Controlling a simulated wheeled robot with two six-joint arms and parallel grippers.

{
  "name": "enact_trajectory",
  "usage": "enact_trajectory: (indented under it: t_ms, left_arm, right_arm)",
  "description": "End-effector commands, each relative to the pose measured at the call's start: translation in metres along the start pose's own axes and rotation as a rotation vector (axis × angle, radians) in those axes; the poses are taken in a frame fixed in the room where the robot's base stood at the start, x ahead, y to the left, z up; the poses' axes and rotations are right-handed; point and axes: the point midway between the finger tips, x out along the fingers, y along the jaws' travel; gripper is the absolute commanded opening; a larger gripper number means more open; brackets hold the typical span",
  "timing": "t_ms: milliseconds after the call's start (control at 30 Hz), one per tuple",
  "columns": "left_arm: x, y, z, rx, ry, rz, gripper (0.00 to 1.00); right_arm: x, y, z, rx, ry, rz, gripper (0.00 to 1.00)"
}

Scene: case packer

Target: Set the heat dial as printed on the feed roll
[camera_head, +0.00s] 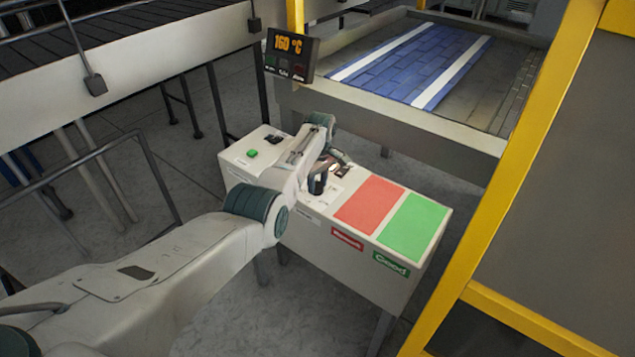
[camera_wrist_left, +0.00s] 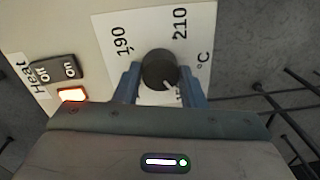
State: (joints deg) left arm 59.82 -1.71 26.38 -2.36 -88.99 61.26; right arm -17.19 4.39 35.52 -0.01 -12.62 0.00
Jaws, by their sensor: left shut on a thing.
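The heat dial is a round black knob (camera_wrist_left: 160,69) with a pale pointer line, on a white scale plate in the left wrist view. The line points to the lower right, towards a number mostly hidden by a finger. The labels 190, 210 and °C (camera_wrist_left: 203,63) are readable. My left gripper (camera_wrist_left: 160,88) has its two blue fingers on either side of the knob, shut on it. In the head view my left gripper (camera_head: 318,182) is over the control box and largely hides the dial. A display (camera_head: 290,50) reads 160 °C. I cannot make out the feed roll's print.
The control box (camera_head: 388,285) has a green button (camera_head: 251,153), a red pad (camera_head: 370,204) and a green pad (camera_head: 412,225). A Heat on/off switch (camera_wrist_left: 55,71) and lit orange lamp (camera_wrist_left: 72,95) sit beside the dial. A yellow frame (camera_head: 505,190) stands at the right.

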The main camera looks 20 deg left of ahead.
Motion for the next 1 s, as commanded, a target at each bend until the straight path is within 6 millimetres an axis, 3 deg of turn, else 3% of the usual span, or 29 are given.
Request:
enact_trajectory:
  t_ms: [233, 267, 367, 733, 1000]
  left_arm:
    - [-0.004, 0.001, -0.001, -0.001, 0.004, 0.005, 0.14]
    - [-0.004, 0.001, -0.001, -0.001, 0.004, 0.005, 0.40]
    - [-0.003, 0.001, -0.001, -0.001, 0.003, 0.004, 0.58]
    - [-0.006, 0.001, -0.001, 0.000, 0.002, 0.002, 0.58]
    - [-0.050, 0.002, -0.001, 0.000, 0.004, 0.006, 0.58]
  right_arm:
    - [0.000, 0.001, 0.000, 0.000, 0.000, 0.001, 0.36]
    - [0.000, 0.001, 0.000, 0.000, 0.000, 0.001, 0.36]
    - [0.000, 0.002, 0.000, -0.001, 0.000, 0.002, 0.36]
    - [0.001, 0.005, 0.000, -0.002, 0.000, 0.006, 0.36]
    - [0.011, 0.004, 0.001, -0.002, 0.000, 0.005, 0.36]
